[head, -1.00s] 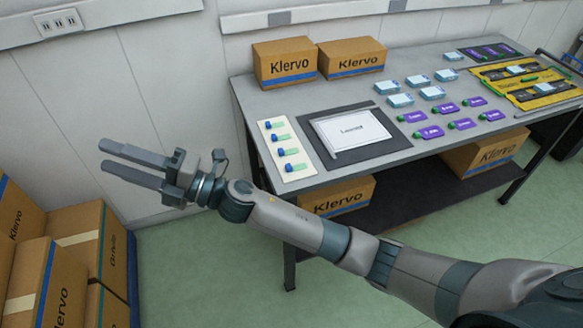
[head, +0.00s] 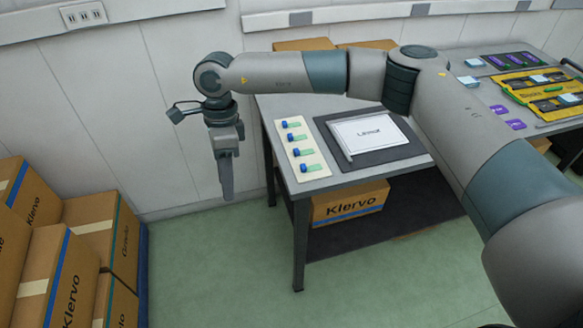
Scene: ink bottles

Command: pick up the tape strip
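Several tape strips, pale green with blue ends, lie in a column on a cream card at the table's left end; one tape strip (head: 297,137) is near the middle of the column. The cream card (head: 316,173) is in full view. My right gripper (head: 227,192) hangs fingers down to the left of the table, apart from the card and strips. Its fingers overlap edge-on, so their gap is hidden. Nothing is seen held in it. My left gripper is out of view.
A white labelled panel (head: 366,133) lies on a dark mat (head: 408,151) beside the card. My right arm crosses above the table and hides much of it. Cardboard boxes (head: 75,275) are stacked at lower left. Another box (head: 349,203) sits under the table.

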